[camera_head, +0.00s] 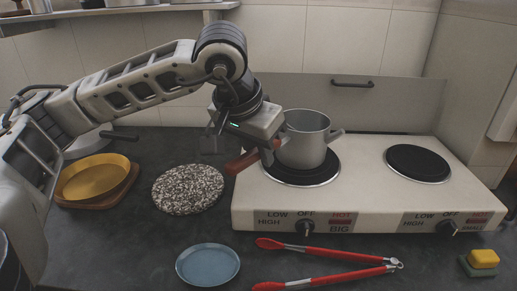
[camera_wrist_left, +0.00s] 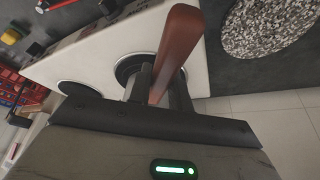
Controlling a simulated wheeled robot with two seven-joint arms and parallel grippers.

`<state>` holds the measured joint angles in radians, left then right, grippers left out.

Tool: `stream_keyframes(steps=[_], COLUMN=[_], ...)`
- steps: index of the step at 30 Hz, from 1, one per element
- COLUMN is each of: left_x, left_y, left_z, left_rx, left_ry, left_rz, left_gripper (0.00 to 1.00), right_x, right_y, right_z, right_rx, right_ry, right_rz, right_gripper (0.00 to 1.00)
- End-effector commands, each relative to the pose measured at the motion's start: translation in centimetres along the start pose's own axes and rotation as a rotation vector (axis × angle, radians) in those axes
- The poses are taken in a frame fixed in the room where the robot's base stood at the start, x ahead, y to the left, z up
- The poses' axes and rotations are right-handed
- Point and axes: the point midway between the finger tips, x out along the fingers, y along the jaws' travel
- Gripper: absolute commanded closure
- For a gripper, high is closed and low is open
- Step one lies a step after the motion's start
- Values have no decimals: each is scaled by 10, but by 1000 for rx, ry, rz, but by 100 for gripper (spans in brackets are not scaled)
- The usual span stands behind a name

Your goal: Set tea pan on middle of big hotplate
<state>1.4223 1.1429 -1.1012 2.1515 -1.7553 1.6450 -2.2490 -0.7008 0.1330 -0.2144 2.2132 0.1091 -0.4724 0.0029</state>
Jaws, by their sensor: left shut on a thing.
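The tea pan (camera_head: 306,140) is a grey metal pot with a spout on its right and a red-brown handle (camera_head: 244,161) on its left. It stands upright over the big hotplate (camera_head: 300,178), the dark left disc. Its base looks within the disc, towards the back; I cannot tell if it touches. My left gripper (camera_head: 268,150) is shut on the handle. The left wrist view shows the handle (camera_wrist_left: 180,45) between the fingers (camera_wrist_left: 158,86); the pot body is hidden there. My right gripper is not in view.
The white stove (camera_head: 365,190) has a second, bare hotplate (camera_head: 418,163) at right and knobs in front. A speckled round slab (camera_head: 188,189), yellow plate (camera_head: 97,177), blue plate (camera_head: 208,264), red tongs (camera_head: 320,252) and sponge (camera_head: 483,258) lie on the dark counter.

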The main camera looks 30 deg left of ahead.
Motion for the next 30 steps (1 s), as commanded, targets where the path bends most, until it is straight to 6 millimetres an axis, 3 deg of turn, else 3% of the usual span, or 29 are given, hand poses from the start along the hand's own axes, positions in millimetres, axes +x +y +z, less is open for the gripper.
stream_keyframes(steps=[8,9,11,12,23,30], left_x=[2,4,2,2,-4,-48], left_y=[0,0,0,0,0,1], left_z=[0,2,1,1,-1,-2], left_rx=[-1,0,0,0,0,1], left_ry=[8,-1,-1,-1,1,6], left_rz=[1,0,0,0,1,2], left_gripper=[100,77,61,58,58,58], right_x=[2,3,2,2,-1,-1], right_y=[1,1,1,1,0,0], right_z=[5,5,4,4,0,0], right_rx=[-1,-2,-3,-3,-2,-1], right_ry=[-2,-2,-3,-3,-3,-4], right_rz=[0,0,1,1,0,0], right_gripper=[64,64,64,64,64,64])
